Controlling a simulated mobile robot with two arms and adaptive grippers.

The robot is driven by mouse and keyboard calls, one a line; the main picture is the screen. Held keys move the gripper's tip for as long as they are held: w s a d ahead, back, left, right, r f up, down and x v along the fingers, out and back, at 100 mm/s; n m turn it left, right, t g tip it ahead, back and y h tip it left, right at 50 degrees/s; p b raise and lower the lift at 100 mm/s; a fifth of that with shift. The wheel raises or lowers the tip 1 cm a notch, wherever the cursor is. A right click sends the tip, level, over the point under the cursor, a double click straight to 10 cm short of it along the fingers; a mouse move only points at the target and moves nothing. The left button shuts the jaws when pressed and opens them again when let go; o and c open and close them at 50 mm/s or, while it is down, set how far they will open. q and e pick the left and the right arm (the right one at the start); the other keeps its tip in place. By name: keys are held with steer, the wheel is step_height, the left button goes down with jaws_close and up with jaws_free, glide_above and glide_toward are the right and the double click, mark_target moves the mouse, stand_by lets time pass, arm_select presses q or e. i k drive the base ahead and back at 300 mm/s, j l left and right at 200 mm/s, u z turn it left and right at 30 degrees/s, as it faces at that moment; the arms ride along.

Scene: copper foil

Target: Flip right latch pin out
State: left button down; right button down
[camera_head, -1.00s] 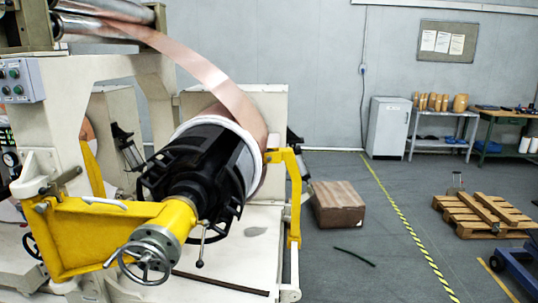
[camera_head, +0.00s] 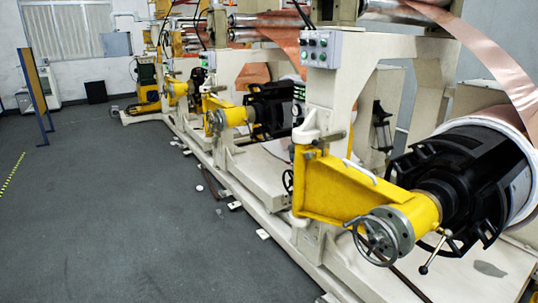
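The yellow swing arm (camera_head: 335,190) of the nearest machine stands right of centre. A grey handwheel (camera_head: 377,240) and a thin metal lever (camera_head: 435,251) sit at its outer end. A metal rod-like fitting (camera_head: 328,138) lies on top of its left, hinge end. I cannot tell which part is the right latch pin, or whether it is in view. The arm meets the black core (camera_head: 450,175) of the copper foil roll. Neither of my grippers is in view.
Copper foil (camera_head: 490,55) runs up from the roll. A control box (camera_head: 320,49) with buttons is on the frame. More machines with yellow arms (camera_head: 228,112) line up behind. Open grey floor (camera_head: 100,210) lies to the left. A yellow-and-blue post (camera_head: 36,92) stands there.

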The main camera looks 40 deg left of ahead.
mark_target(308, 155)
steer(key=u, duration=0.95)
